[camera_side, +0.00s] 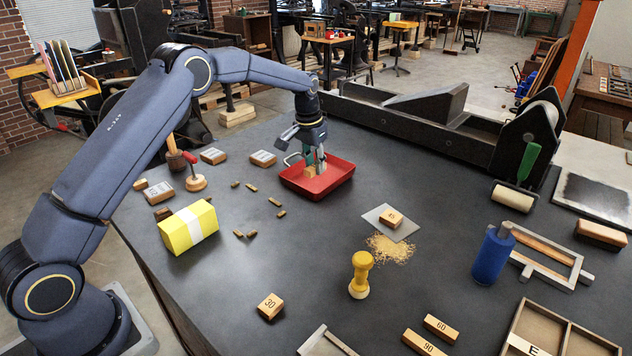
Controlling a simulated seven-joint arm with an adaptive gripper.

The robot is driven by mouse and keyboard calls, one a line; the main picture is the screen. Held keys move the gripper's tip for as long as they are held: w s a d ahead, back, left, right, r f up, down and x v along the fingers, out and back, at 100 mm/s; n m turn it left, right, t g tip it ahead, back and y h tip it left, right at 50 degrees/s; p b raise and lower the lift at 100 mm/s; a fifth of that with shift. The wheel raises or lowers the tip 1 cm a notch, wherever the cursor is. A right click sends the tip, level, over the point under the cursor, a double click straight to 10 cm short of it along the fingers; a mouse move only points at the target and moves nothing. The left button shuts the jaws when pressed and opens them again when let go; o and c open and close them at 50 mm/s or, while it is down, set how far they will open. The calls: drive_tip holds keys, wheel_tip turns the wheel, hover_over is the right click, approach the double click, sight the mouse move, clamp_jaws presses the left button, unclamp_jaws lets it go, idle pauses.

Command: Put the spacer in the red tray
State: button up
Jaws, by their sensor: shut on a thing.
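The red tray (338,181) is a shallow open tray on the dark table, at the back middle of the view. My gripper (315,165) points down over the tray, inside its outline. It is shut on a small tan wooden block, the spacer (310,171), whose upper part is partly covered by the fingers. The spacer is low, at the tray's floor or just above it; I cannot tell whether it touches. A metal handle shows at the tray's left, beside my gripper.
A yellow pack (189,227) is front left. A press bed runs behind.

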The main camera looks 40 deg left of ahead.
sight(313, 167)
drive_tip(key=shift+f, duration=1.45)
drive_tip(key=shift+f, duration=0.1)
drive_tip(key=shift+f, duration=0.25)
drive_tip(key=o, duration=0.8)
drive_tip(key=shift+o, duration=0.2)
